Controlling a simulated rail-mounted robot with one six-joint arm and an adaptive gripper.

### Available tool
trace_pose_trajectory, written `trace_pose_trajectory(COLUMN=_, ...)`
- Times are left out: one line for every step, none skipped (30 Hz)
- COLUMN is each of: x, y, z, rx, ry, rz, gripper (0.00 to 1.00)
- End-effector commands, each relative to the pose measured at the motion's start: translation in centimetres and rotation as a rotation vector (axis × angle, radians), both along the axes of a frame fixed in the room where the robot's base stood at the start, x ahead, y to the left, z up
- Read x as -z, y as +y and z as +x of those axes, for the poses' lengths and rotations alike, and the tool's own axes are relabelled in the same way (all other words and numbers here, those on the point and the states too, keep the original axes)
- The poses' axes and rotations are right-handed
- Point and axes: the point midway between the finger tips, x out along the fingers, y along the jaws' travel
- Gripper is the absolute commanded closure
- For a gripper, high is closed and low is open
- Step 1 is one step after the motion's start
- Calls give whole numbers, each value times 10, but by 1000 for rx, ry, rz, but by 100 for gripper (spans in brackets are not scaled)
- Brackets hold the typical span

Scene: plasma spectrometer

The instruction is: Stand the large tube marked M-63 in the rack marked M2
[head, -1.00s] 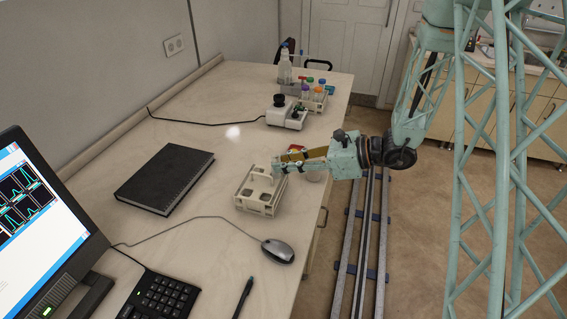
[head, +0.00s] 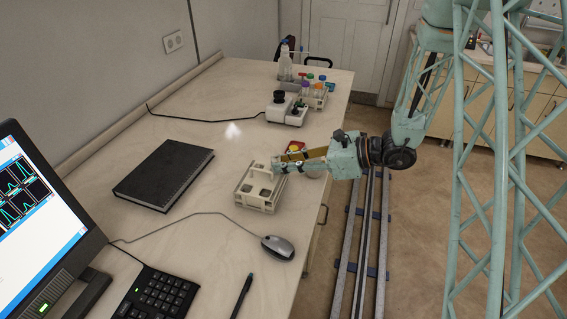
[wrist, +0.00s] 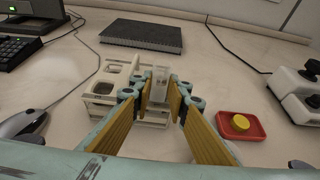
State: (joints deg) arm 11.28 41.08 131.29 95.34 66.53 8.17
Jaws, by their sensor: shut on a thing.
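My gripper (wrist: 160,100) is shut on a pale, translucent tube (wrist: 160,86), held upright between the yellow-lined fingers in the wrist view. No marking on the tube can be read. A cream rack (wrist: 100,99) with large square openings stands just left of and behind the tube, and the tube overlaps its right end in this view. In the head view the gripper (head: 277,165) is at the right rear of the rack (head: 262,205). The tube's lower end is hidden, so I cannot tell whether it is inside an opening. The rack's mark is not legible.
A red tray (wrist: 239,127) with a yellow piece lies right of the gripper. A black notebook (head: 165,173) lies left of the rack, and a mouse (head: 278,248) lies in front. A white device (head: 287,113) and another filled rack (head: 317,98) stand farther back.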

Motion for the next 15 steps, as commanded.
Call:
trace_pose_trajectory(x=0, y=0, z=0, rx=0, ry=0, rz=0, gripper=95)
trace_pose_trajectory(x=0, y=0, z=0, rx=0, ry=0, rz=0, gripper=95)
trace_pose_trajectory(x=0, y=0, z=0, rx=0, ry=0, rz=0, gripper=95)
trace_pose_trajectory(x=0, y=0, z=0, rx=0, ry=0, rz=0, gripper=95)
trace_pose_trajectory(x=0, y=0, z=0, rx=0, ry=0, rz=0, gripper=95)
trace_pose_trajectory(x=0, y=0, z=0, rx=0, ry=0, rz=0, gripper=95)
trace_pose_trajectory(x=0, y=0, z=0, rx=0, ry=0, rz=0, gripper=95)
trace_pose_trajectory(x=0, y=0, z=0, rx=0, ry=0, rz=0, gripper=95)
trace_pose_trajectory(x=0, y=0, z=0, rx=0, ry=0, rz=0, gripper=82)
trace_pose_trajectory(x=0, y=0, z=0, rx=0, ry=0, rz=0, gripper=80)
trace_pose_trajectory(x=0, y=0, z=0, rx=0, ry=0, rz=0, gripper=77)
trace_pose_trajectory(x=0, y=0, z=0, rx=0, ry=0, rz=0, gripper=73)
trace_pose_trajectory(x=0, y=0, z=0, rx=0, ry=0, rz=0, gripper=70)
trace_pose_trajectory(x=0, y=0, z=0, rx=0, ry=0, rz=0, gripper=69)
trace_pose_trajectory(x=0, y=0, z=0, rx=0, ry=0, rz=0, gripper=69)
